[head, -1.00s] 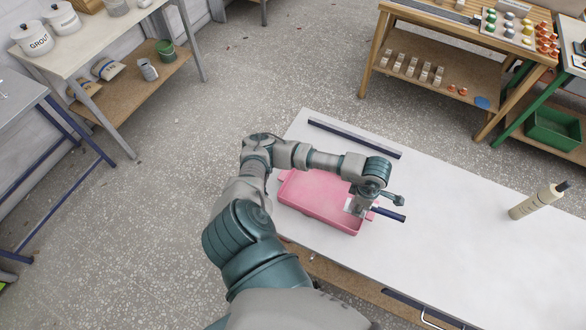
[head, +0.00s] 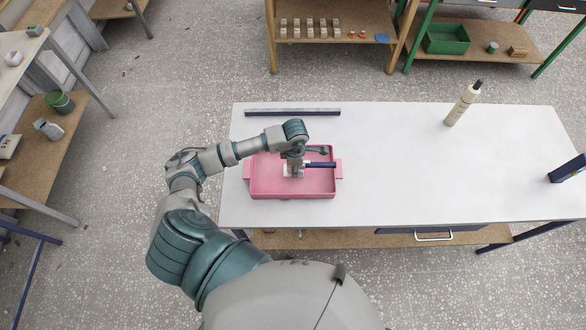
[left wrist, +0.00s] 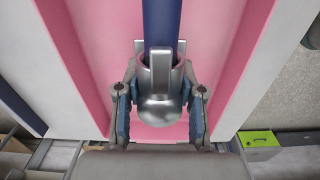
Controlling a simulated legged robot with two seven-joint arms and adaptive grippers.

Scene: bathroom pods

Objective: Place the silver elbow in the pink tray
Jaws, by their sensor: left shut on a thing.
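The silver elbow (left wrist: 160,107) is between the two fingers of my left gripper (head: 293,172) in the left wrist view. The gripper is shut on it. A dark blue bar (left wrist: 161,25) extends from the elbow; in the head view it points right from the gripper (head: 321,165). Pink tray surface also fills the background in the left wrist view (left wrist: 105,40). I cannot tell whether the elbow touches the tray floor. My right gripper is not in view.
The white table (head: 400,180) has wide free room right of the tray. A dark bar (head: 292,112) lies behind the tray. A cream bottle (head: 461,107) stands at the back, and a dark blue object (head: 567,168) is at the right edge.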

